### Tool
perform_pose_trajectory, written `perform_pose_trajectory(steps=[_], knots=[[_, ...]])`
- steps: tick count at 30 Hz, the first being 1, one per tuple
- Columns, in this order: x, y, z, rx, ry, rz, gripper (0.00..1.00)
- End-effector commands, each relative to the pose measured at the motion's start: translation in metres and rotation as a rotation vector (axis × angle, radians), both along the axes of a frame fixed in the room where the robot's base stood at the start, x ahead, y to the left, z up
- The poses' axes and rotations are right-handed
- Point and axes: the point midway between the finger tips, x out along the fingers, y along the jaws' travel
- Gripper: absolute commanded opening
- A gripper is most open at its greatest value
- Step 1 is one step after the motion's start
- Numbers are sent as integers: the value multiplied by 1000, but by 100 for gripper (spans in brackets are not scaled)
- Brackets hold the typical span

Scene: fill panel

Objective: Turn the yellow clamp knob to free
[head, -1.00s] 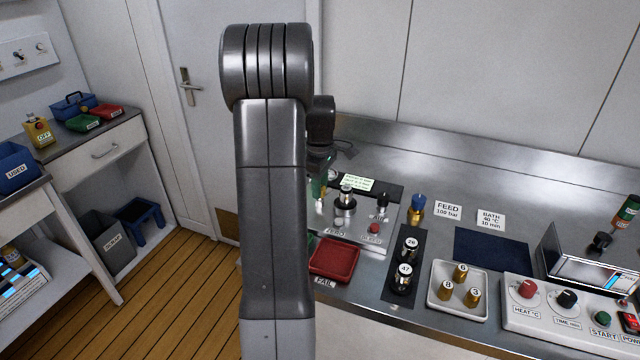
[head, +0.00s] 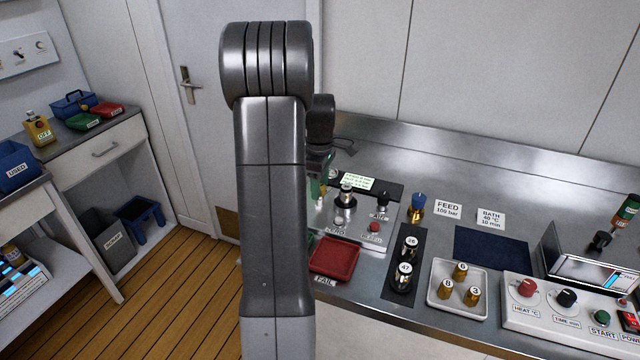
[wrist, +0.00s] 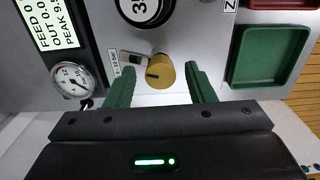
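The yellow clamp knob (wrist: 160,72) shows in the wrist view as a round knob with a dark pointer mark, on the light panel below a dark round part. My gripper (wrist: 158,84) is open, with one green finger on each side of the knob. Gaps show between the fingers and the knob, so it is not gripped. The knob's printed label is partly hidden by the left finger. In the head view my arm hides the knob, and only a bit of my gripper's green finger (head: 316,188) shows beside the arm.
A pressure gauge (wrist: 72,82) and a display (wrist: 50,24) lie left of the knob in the wrist view. A green tray (wrist: 268,56) lies right. In the head view a red tray (head: 334,258) and a dark strip with numbered cylinders (head: 404,276) stand right of my arm.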

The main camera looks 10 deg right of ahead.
Motion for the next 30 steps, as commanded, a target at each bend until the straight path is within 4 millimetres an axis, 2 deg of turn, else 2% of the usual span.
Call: perform_pose_trajectory(steps=[5,8,11,21,25,30], knots=[[0,0,1,1,1,-1,49],[0,0,10,-1,-1,-1,49],[0,0,26,0,-2,-1,49],[1,0,103,0,-4,0,49],[0,0,123,0,-2,0,49],[0,0,136,-1,-1,0,49]])
